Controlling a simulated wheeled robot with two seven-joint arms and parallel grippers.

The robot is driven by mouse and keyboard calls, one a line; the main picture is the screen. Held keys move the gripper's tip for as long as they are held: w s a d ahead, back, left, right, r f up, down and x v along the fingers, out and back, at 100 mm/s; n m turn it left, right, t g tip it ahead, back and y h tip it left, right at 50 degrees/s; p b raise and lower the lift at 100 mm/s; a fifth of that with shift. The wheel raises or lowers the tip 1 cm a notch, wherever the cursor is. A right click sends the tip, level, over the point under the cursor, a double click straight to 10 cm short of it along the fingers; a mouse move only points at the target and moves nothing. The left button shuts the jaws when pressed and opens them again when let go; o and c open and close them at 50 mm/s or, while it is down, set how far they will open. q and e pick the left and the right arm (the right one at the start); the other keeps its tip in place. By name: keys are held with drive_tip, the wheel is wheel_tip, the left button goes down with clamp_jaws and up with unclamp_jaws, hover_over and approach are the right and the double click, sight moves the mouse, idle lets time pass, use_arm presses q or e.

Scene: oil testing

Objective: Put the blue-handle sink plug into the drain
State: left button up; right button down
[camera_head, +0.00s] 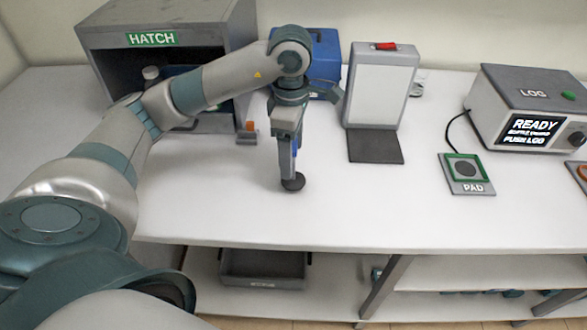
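My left gripper (289,160) points down over the middle of the white table. A small strip of blue, which looks like the handle of the sink plug, shows beside its fingers, and the plug's dark round base (292,183) is just below the fingertips. The gripper appears shut on the plug, with its fingers hiding most of the handle. The base is at or just above the table; I cannot tell whether it touches. I cannot make out a drain. My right gripper is not in view.
A grey HATCH box (153,39) stands behind my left arm, with a blue box (322,62) beside it. A white panel stand (379,85) has a dark mat (376,147) in front. A PAD (467,187) and LOG device (532,90) are right. The front middle table is clear.

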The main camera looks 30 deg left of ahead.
sight(294, 178)
use_arm(q)
drive_tip(key=shift+f, duration=0.6)
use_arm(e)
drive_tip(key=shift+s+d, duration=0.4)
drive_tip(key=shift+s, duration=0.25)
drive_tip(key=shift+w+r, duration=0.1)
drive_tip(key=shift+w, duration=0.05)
use_arm(q)
drive_tip(key=shift+f+p, duration=0.15)
drive_tip(key=shift+p, duration=0.15)
drive_tip(key=shift+d+f+p, duration=0.15)
drive_tip(key=shift+f+p, duration=0.4)
drive_tip(key=shift+f, duration=0.1)
wheel_tip(294, 178, down, 2)
drive_tip(key=shift+d+f+p, duration=0.1)
drive_tip(key=shift+p, duration=0.35)
drive_tip(key=shift+f, duration=0.7)
drive_tip(key=shift+w, duration=0.1)
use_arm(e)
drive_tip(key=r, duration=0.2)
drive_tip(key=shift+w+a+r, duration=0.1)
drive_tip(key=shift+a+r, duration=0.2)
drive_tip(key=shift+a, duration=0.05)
